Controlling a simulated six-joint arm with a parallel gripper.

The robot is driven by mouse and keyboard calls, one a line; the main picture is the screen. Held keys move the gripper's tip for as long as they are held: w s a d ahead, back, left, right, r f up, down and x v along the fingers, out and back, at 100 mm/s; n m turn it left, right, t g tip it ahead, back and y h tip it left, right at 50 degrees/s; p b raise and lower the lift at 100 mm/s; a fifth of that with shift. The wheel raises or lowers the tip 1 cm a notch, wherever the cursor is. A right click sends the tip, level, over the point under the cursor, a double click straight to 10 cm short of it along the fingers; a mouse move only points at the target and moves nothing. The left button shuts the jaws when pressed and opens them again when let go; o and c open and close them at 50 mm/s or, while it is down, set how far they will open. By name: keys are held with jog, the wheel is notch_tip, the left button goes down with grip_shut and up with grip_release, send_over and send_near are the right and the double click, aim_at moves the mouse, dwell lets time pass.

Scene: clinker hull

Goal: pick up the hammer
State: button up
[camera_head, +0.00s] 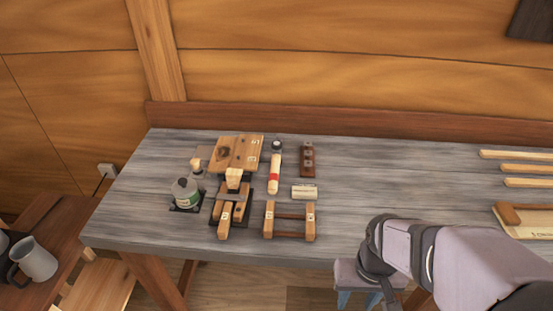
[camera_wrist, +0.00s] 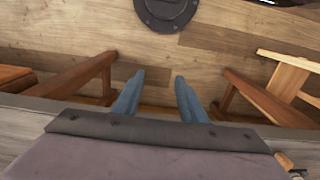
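What looks like the hammer (camera_head: 274,168) lies on the grey bench in the head view, left of centre. It has a dark round end toward the wall and a pale handle with a red band. My gripper (camera_head: 358,299) hangs at the front edge of the bench, to the right of the hammer and nearer the camera, well apart from it. In the wrist view my gripper (camera_wrist: 159,80) shows two blue fingers spread apart with only floor behind the gap. The hammer is not seen in the wrist view.
The grey bench (camera_head: 400,180) is clear in its right middle. A red-brown block (camera_head: 307,159), a small pale block (camera_head: 304,192) and a wooden frame (camera_head: 289,219) lie close to the hammer. A glass jar (camera_head: 185,192) stands left. Wooden strips (camera_head: 520,168) lie at right.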

aim_at(276, 159)
jog(key=shift+o, duration=0.2)
